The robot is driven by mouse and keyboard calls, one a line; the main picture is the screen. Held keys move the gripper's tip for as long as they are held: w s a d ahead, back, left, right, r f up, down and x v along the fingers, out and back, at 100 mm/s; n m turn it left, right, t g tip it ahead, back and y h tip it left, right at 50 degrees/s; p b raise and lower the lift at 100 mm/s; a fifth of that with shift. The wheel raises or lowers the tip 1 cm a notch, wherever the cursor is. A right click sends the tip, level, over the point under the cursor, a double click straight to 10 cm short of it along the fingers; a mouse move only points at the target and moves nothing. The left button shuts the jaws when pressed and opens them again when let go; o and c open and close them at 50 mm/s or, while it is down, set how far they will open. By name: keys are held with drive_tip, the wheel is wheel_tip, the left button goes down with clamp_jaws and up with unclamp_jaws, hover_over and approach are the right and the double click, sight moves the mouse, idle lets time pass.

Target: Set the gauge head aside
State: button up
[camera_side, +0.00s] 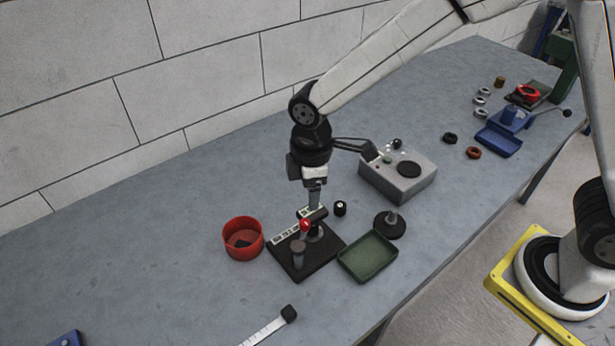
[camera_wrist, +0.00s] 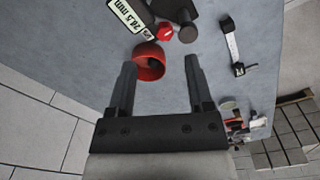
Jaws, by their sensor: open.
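A gauge stand with a black base plate (camera_side: 289,266) stands on the bench in the side view. A dark bar with a white label reading in mm (camera_side: 287,236), which looks like the gauge head, lies across it with a red knob (camera_side: 306,225). In the wrist view the labelled bar (camera_wrist: 128,15) and red knob (camera_wrist: 165,33) are at the top, beyond my fingertips. My gripper (camera_side: 316,203) is open and points down above the rear of the stand. Its fingers (camera_wrist: 159,66) are apart with nothing gripped between them. Whether a fingertip touches the gauge is unclear.
A red bowl (camera_side: 229,242) stands left of the plate. A green tray (camera_side: 367,256) and a black round-footed stand (camera_side: 389,228) are on its right. A grey box (camera_side: 411,181) stands behind. A ruler-like strip (camera_side: 265,331) lies in front.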

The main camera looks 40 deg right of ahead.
sight(305, 222)
drive_tip(key=shift+w+a+f+n, duration=0.15)
drive_tip(key=shift+a+n, duration=0.25)
drive_tip(key=shift+a, duration=0.25)
drive_tip(key=shift+f, duration=0.1)
drive_tip(key=shift+f, duration=3.8)
clamp_jaws()
